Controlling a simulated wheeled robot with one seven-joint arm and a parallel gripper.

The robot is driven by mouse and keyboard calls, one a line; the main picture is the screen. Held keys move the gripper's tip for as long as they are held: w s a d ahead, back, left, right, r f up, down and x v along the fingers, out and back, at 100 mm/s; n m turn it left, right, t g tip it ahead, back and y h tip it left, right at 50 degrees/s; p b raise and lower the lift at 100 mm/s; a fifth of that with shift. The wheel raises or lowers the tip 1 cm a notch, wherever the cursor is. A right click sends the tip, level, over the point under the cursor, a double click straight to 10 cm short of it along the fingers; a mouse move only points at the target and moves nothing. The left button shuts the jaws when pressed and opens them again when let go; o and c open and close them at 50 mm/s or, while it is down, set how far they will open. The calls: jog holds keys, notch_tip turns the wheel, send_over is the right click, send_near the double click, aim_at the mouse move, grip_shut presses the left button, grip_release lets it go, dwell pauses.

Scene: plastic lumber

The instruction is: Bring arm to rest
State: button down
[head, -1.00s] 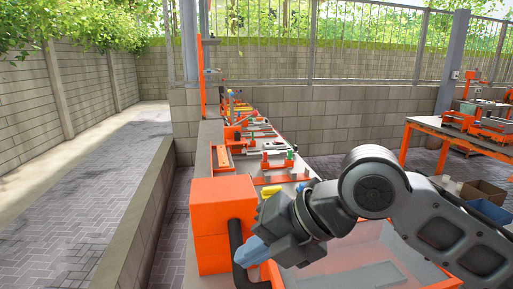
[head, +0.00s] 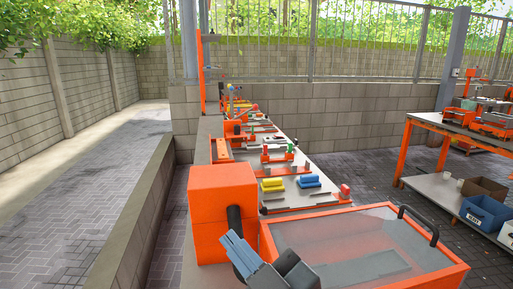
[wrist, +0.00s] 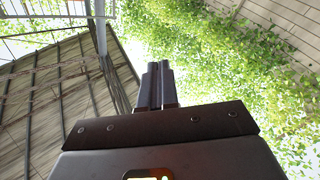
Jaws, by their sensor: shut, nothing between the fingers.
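My gripper (head: 234,243) is low in the head view, in front of the orange box at the near end of the workbench. Its blue-grey fingers point up and to the left, and the dark wrist behind them runs off the bottom edge. In the wrist view my gripper (wrist: 157,72) has its two fingers side by side, shut with nothing between them. Behind them are foliage, sky and block walls. Most of my arm is out of the head view.
The orange box (head: 222,205) and an orange-framed clear panel (head: 345,240) with a black handle are close to my gripper. The bench beyond holds several tools and a yellow block (head: 272,185). An orange table (head: 450,133) and a blue bin (head: 486,214) stand right.

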jog(key=s+d+f+m+t+h+b, duration=0.1)
jog(key=s+d+f+m+h+b, duration=0.1)
jog(key=s+d+f+m+h, duration=1.1)
jog(key=s+d+f, duration=0.2)
jog(key=s+d, duration=0.1)
jog(key=s, duration=0.3)
jog(key=s+d+f+g+b, duration=0.1)
jog(key=s+d+f, duration=0.1)
jog(key=s+d, duration=0.2)
jog(key=s+d+f+y+b, duration=0.1)
jog(key=s+d, duration=0.3)
jog(key=s, duration=0.6)
jog(key=shift+s+f+n+g, duration=0.25)
jog(key=shift+f+n+g, duration=0.05)
jog(key=shift+f, duration=0.25)
